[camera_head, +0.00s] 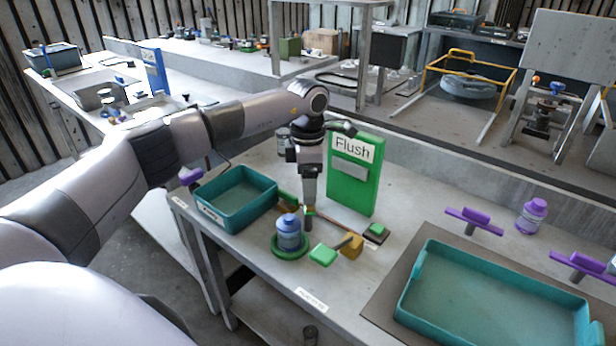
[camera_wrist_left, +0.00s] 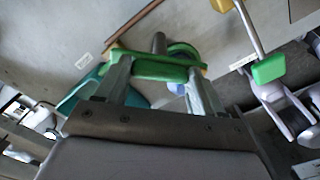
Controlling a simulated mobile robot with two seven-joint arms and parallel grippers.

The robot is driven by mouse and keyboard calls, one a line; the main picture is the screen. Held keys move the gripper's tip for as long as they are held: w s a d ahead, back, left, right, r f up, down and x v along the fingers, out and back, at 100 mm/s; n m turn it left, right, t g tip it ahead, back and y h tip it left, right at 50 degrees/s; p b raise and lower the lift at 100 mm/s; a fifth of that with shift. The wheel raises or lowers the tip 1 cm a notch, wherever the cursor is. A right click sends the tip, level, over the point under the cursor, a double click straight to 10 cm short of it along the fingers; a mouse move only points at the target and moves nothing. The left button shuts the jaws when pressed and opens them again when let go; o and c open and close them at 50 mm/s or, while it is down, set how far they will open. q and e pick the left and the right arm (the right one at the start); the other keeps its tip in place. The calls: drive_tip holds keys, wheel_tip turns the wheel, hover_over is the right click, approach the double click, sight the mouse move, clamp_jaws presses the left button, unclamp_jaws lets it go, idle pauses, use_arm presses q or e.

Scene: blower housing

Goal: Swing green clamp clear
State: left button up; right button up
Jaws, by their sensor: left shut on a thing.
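My left gripper (camera_head: 309,208) points straight down over the table, just behind a blue bottle (camera_head: 288,232) that stands on a round green base. In the left wrist view its two fingers (camera_wrist_left: 160,72) close on a green clamp piece (camera_wrist_left: 158,66) with a grey post beside it. In the head view the fingers largely hide that piece. A separate green block (camera_head: 323,254) on a grey bar, joined to a yellow block (camera_head: 352,246), sits to the right of the bottle. It also shows in the left wrist view (camera_wrist_left: 268,68). My right gripper is out of view.
A green "Flush" panel (camera_head: 355,190) stands close behind the gripper. A teal bin (camera_head: 262,211) is to its left. A large teal tray (camera_head: 412,290) and purple clamps (camera_head: 474,215) are at the right. A purple bottle (camera_head: 532,215) stands behind the tray.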

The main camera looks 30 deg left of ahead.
use_arm(q)
drive_tip(key=n+p, duration=0.1)
drive_tip(key=n, duration=0.3)
drive_tip(key=shift+r+n, duration=0.15)
drive_tip(key=shift+n, duration=0.15)
drive_tip(key=n+p, duration=0.1)
drive_tip(key=n, duration=0.3)
drive_tip(key=shift+p, duration=0.4)
drive_tip(key=shift+n, duration=0.3)
drive_tip(key=o, duration=1)
drive_tip(key=shift+o, duration=0.2)
drive_tip(key=shift+r+b, duration=0.55)
drive_tip(key=shift+r, duration=2.95)
